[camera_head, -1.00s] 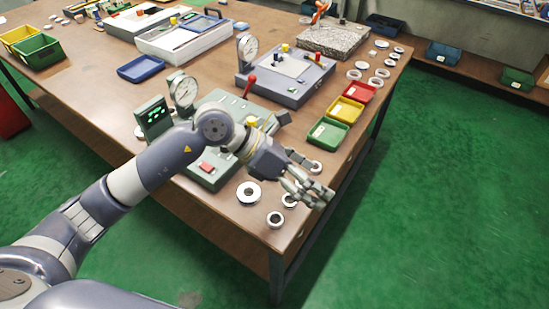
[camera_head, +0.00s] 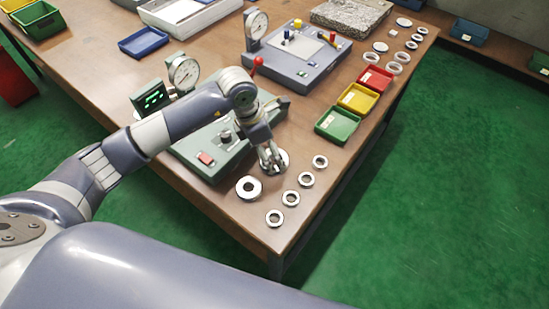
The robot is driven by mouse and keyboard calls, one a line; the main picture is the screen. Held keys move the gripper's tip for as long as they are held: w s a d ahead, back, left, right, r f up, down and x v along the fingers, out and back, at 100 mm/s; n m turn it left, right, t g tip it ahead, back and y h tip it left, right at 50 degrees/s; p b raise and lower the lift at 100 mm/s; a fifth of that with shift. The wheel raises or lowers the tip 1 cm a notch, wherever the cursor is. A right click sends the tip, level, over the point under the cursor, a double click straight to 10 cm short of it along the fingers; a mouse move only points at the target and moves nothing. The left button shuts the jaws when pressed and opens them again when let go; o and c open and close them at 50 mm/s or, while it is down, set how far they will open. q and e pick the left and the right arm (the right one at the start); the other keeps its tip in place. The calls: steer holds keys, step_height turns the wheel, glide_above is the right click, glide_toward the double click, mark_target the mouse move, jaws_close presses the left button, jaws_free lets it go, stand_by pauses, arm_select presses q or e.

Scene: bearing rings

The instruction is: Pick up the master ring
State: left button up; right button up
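Several metal rings lie at the near corner of the brown table. They are a large thick ring (camera_head: 241,191), a small ring (camera_head: 274,218), two more small rings (camera_head: 291,198) (camera_head: 306,179) and another small ring (camera_head: 320,161) farther along. A further ring (camera_head: 284,156) is partly hidden behind my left gripper (camera_head: 271,170). I cannot tell which ring is the master ring. My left gripper points down at the partly hidden ring, with its fingers at or just above it. Whether the fingers are open or shut on it does not show. My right gripper is out of view.
A grey-green gauge device (camera_head: 205,168) with a dial stands just left of my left gripper. Green (camera_head: 337,124), yellow (camera_head: 358,98) and red (camera_head: 375,79) bins line the right table edge, with more rings beyond. A second dial-gauge fixture (camera_head: 300,66) stands behind.

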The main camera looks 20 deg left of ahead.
mark_target(285, 156)
arm_select(q)
steer(key=x, duration=0.3)
steer(key=shift+s+d+f+p, duration=0.1)
steer(key=shift+d+f+p, duration=0.05)
steer(key=shift+p, duration=0.25)
steer(key=shift+f, duration=0.25)
steer(key=c, duration=1.7)
steer(key=shift+r, duration=0.1)
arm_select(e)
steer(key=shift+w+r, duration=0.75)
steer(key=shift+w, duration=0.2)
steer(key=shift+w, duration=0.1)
arm_select(q)
steer(key=shift+r, duration=0.1)
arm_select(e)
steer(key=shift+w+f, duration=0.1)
